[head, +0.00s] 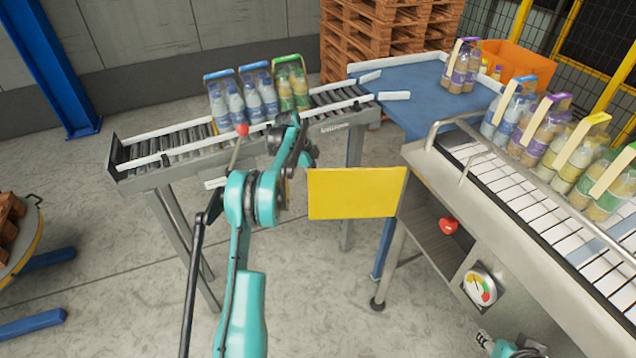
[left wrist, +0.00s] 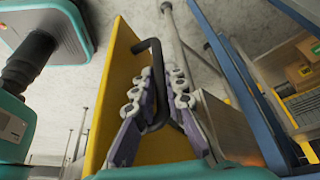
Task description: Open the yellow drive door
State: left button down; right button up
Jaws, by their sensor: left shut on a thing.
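The yellow drive door (head: 357,192) stands swung out from the side of the steel conveyor machine, its flat face toward the head camera. In the left wrist view the yellow door (left wrist: 118,75) shows as a tilted panel with a black bar handle (left wrist: 157,46) on it. My left gripper (left wrist: 159,74) has its purple-and-grey fingers on both sides of the handle and is shut on it. In the head view my left arm reaches to the door's left edge, and its fingers are hidden there.
A roller conveyor (head: 185,150) with bottle packs stands behind my left arm. The floor left of the door is open.

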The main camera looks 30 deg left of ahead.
dwell(0.4)
pick_arm(q)
jog(key=c, duration=1.6)
grip_release()
jog(key=shift+w, duration=0.15)
jog(key=shift+o, duration=0.2)
jog(key=shift+r, duration=0.1)
jog(key=v, duration=1.1)
jog(key=shift+r, duration=0.4)
jog(key=s+d+r+n+t+y+b, duration=0.1)
jog(key=s+d+r+n+y, duration=0.1)
jog(key=s+d+r+n, duration=0.45)
jog(key=s+d+r+n+t+y+b, duration=0.1)
jog(key=s+d+r+n+b, duration=0.15)
jog(key=s+d, duration=0.65)
jog(key=s+d+f+n+t, duration=0.1)
jog(key=s+d+f+n, duration=0.1)
jog(key=s, duration=0.4)
jog(key=s+d+f+n+t+y, duration=0.1)
jog(key=s+d+f+n, duration=0.1)
jog(key=s+d+f, duration=0.3)
jog(key=s+d+f+n+t, duration=0.2)
jog(key=s+d+f, duration=0.2)
jog(key=s, duration=0.3)
jog(key=shift+b, duration=0.45)
